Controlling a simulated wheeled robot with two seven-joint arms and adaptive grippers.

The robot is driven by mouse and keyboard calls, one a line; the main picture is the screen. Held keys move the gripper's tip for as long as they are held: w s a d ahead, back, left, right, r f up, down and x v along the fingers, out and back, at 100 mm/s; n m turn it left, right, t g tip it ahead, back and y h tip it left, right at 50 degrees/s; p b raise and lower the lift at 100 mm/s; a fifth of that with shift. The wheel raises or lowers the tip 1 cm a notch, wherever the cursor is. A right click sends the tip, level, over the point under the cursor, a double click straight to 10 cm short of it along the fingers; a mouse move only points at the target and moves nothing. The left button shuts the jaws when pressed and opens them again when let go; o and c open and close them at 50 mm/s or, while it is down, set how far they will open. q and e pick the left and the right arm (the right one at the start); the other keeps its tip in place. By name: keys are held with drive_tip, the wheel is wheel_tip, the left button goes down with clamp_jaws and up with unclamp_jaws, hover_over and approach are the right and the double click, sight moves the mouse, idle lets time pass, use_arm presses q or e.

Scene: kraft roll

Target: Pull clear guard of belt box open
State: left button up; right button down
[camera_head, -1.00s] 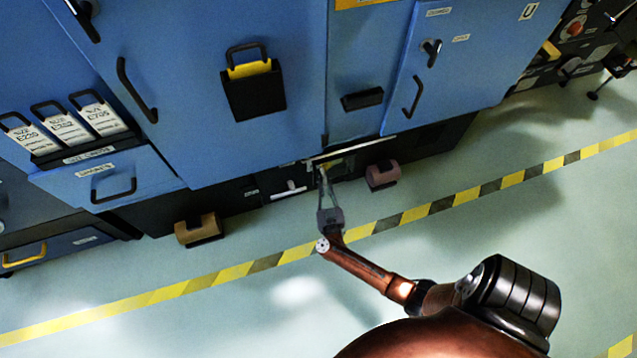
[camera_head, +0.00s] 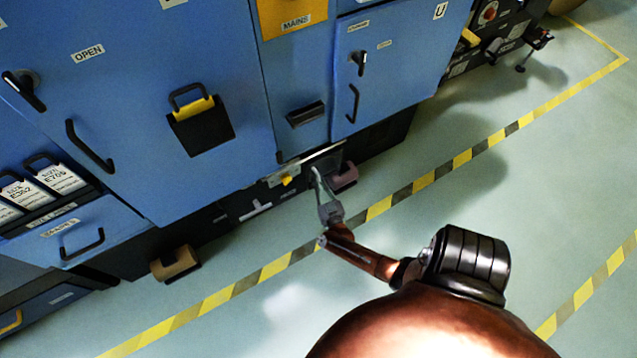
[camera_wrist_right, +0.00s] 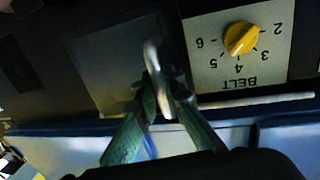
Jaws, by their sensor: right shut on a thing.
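The belt box is low on the blue machine, with its pale BELT plate (camera_wrist_right: 213,72) and yellow knob (camera_wrist_right: 240,38) uncovered in the right wrist view. The knob also shows in the head view (camera_head: 288,180). The clear guard (camera_wrist_right: 104,72) is a see-through grey panel beside the plate, to the right of the knob in the head view (camera_head: 328,160). My right gripper (camera_head: 317,176) is shut on the guard's pale handle (camera_wrist_right: 152,56); its fingers also show in the right wrist view (camera_wrist_right: 160,98). My left gripper is out of view.
Blue cabinet doors (camera_head: 230,60) rise above the box. A mauve block (camera_head: 345,177) stands close right of my gripper, and a brown block (camera_head: 174,263) farther left. A yellow and black floor stripe (camera_head: 380,207) runs below. The floor in front is clear.

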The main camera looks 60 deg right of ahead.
drive_tip(key=shift+s+f, duration=0.15)
drive_tip(key=shift+s, duration=0.05)
drive_tip(key=c, duration=2)
unclamp_jaws()
drive_tip(key=shift+d, duration=0.1)
drive_tip(key=shift+w, duration=0.1)
drive_tip(key=v, duration=1.2)
